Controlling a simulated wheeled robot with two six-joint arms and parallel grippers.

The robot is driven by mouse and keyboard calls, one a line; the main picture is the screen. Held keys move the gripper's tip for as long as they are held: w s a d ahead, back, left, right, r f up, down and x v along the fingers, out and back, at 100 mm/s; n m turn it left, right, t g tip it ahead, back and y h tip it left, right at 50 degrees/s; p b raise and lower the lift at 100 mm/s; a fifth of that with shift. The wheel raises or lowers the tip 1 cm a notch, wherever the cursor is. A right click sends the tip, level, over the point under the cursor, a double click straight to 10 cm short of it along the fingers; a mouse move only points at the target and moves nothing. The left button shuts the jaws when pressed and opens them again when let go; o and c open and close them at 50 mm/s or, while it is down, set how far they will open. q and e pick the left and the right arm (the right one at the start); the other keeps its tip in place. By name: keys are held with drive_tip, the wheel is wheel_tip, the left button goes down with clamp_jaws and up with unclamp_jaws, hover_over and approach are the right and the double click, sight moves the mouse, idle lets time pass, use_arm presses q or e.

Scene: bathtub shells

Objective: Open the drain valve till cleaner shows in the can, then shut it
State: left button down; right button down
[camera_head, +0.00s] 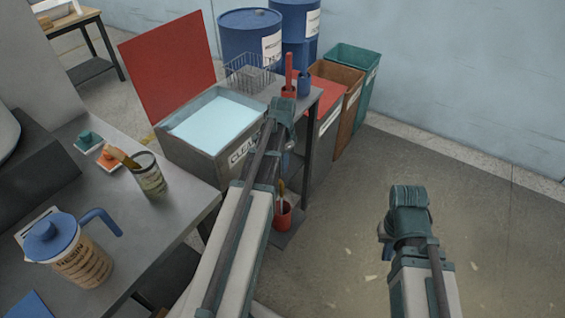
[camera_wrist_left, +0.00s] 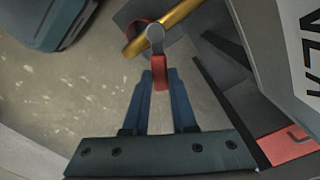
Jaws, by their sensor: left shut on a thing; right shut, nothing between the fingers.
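The cleaner tank (camera_head: 233,153) stands behind the dark table, its top open on pale blue liquid. A brass drain pipe (camera_wrist_left: 180,27) sticks out from the tank side in the left wrist view. The valve's red-ended lever (camera_wrist_left: 160,75) hangs from it. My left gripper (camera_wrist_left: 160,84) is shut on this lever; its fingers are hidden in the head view. A red can (camera_head: 283,219) stands low beside the tank; its rim shows partly under the pipe (camera_wrist_left: 131,48). I cannot tell whether liquid is in it. My right gripper (camera_head: 408,200) is shut and empty over the floor, fingers mostly hidden.
A red lid (camera_head: 170,80) stands raised behind the tank. Blue drums (camera_head: 250,38) and coloured bins (camera_head: 352,75) stand behind. The floor at right is clear.

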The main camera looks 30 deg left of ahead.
use_arm(q)
drive_tip(key=c, duration=0.7)
unclamp_jaws()
wheel_tip(320, 180, up, 14)
drive_tip(key=p, duration=1.3)
drive_tip(key=shift+f+p, duration=0.1)
drive_tip(key=shift+p, duration=0.3)
